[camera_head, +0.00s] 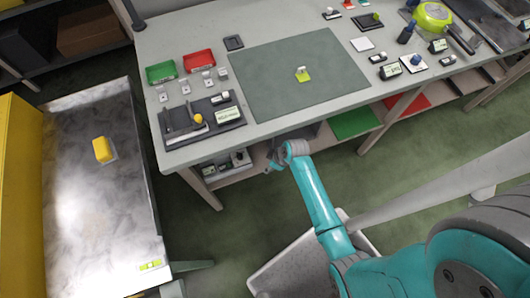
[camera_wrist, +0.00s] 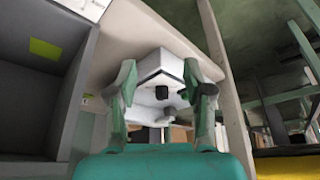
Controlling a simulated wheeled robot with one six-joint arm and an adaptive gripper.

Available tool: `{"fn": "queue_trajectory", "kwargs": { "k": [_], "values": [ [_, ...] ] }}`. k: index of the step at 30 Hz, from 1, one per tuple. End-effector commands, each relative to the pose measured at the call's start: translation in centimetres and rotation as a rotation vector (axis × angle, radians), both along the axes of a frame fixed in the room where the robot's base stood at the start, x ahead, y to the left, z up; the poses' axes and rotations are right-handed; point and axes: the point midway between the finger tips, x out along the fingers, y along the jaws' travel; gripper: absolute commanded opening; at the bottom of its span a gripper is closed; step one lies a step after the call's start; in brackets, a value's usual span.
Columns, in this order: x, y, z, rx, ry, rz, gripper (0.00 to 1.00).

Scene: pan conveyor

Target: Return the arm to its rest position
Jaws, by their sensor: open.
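My gripper (camera_wrist: 160,82) is open, with its two fingers apart on either side of the wrist view. A white box-like thing with a dark knob shows beyond the fingers; I cannot tell what it is, and nothing is seen gripped. In the head view my teal arm reaches from the lower right up to the front edge of the workbench (camera_head: 200,30). Its end is small there, at about the height of the bench's under-shelf, so the fingers are hard to make out.
The bench holds a grey mat (camera_head: 260,90) with a yellow-green piece (camera_head: 302,74), a red bin (camera_head: 198,61) and a green bin (camera_head: 161,72). A metal-topped conveyor (camera_head: 85,210) with a yellow block (camera_head: 103,149) stands left. A grey container (camera_head: 290,275) is below my arm.

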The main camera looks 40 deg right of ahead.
Motion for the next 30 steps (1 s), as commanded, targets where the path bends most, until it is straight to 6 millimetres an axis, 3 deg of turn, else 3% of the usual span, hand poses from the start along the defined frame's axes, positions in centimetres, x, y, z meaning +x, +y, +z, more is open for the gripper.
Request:
{"fn": "queue_trajectory", "kwargs": {
  "k": [17,20,24,30],
  "values": [
    [-0.3,0.1,-0.1,-0.001,-0.002,-0.005,0.51],
    [-1.4,0.7,-0.2,-0.01,-0.017,-0.029,0.51],
    [-4.5,1.9,-0.1,-0.034,-0.072,-0.097,0.51],
    [-9.6,3.5,2.0,-0.059,-0.191,-0.216,0.51]
  ]
}}
